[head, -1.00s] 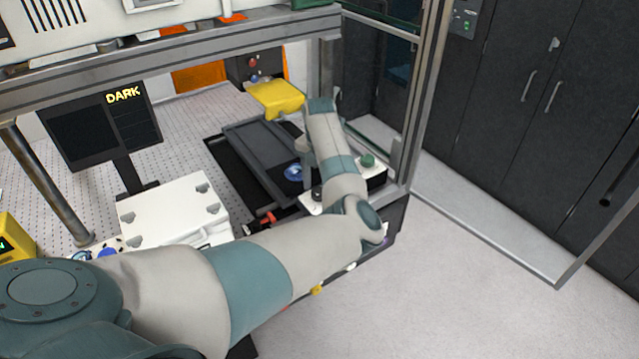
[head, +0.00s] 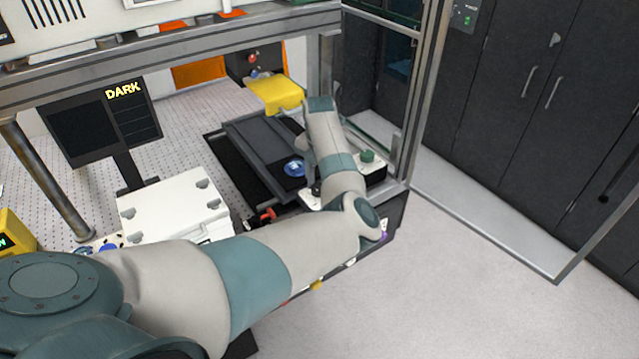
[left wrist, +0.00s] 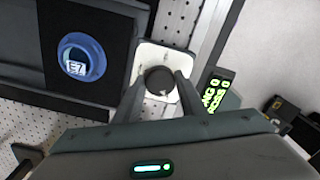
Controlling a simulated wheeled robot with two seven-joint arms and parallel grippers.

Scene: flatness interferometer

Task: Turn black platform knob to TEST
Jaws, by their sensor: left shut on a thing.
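The black platform knob (left wrist: 160,80) sits on a white plate (left wrist: 146,56) in the left wrist view, with a small light mark on its near side. My left gripper (left wrist: 161,92) has a finger on each side of the knob and is shut on it. In the head view the knob (head: 316,187) is a small dark spot by the white plate, largely hidden by my left arm and gripper. I cannot read any TEST marking or tell which position the knob points to. My right gripper is in neither view.
A blue ring marked E7 (left wrist: 80,58) lies on the dark platform left of the knob. A green button (head: 367,156) is to its right. A white case (head: 175,205), a monitor reading DARK (head: 104,122) and a yellow block (head: 275,95) stand nearby. A frame post (head: 412,100) borders the right.

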